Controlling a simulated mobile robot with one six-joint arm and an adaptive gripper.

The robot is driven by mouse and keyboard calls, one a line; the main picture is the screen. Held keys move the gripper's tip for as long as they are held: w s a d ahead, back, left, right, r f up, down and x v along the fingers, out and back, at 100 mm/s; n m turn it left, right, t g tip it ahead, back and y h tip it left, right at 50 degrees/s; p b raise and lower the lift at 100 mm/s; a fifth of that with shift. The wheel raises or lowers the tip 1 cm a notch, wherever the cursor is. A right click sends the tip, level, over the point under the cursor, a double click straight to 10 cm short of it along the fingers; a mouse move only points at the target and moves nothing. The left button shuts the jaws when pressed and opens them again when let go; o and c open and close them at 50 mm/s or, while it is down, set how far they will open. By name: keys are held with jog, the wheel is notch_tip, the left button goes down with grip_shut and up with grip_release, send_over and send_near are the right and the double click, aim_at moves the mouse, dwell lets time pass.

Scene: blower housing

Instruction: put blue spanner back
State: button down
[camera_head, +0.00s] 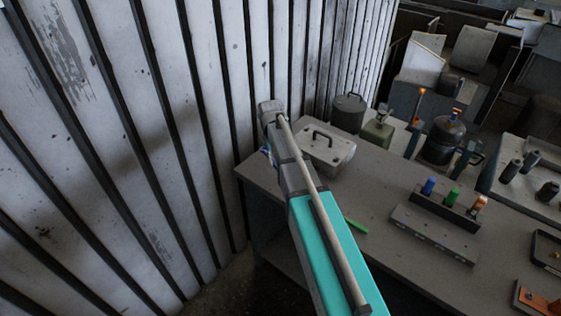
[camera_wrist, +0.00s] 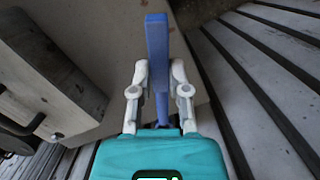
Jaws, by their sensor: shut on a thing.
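The blue spanner (camera_wrist: 157,42) is between the fingers of my gripper (camera_wrist: 159,78) in the wrist view. The gripper is shut on it, and its broad blue end points away from the wrist. In the head view my arm hides most of the gripper, and only a small bit of blue shows beside the arm at the bench's left end. A dark rack (camera_head: 443,212) on the bench holds upright pieces with blue, green and orange tops. I cannot tell whether the spanner touches the bench.
A grey metal box with a handle (camera_head: 327,150) stands close to the arm on the bench (camera_head: 375,190). A green piece (camera_head: 356,226) lies near the arm. A corrugated wall (camera_head: 150,130) rises at the left. Dark canisters (camera_head: 348,112) stand behind.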

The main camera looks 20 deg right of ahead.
jog(key=shift+w+d+f+n+t+b, duration=0.35)
jog(key=shift+w+d+f+n+b, duration=0.15)
jog(key=shift+n, duration=0.35)
jog(key=shift+w+d+f+n+t+b, duration=0.3)
jog(key=shift+w+d+f+n+b, duration=0.25)
jog(key=shift+n, duration=0.35)
jog(key=shift+w+d+f+n+t+b, duration=0.35)
jog(key=shift+f+n, duration=0.25)
jog(key=shift+n, duration=0.25)
jog(key=shift+f, duration=0.2)
notch_tip(320, 180, down, 8)
jog(key=b, duration=0.7)
jog(key=shift+r+b, duration=0.25)
jog(key=shift+b, duration=0.15)
jog(key=shift+f+b, duration=0.55)
jog(key=shift+b, duration=0.05)
jog(key=shift+c, duration=0.3)
grip_release()
jog(key=shift+r, duration=0.15)
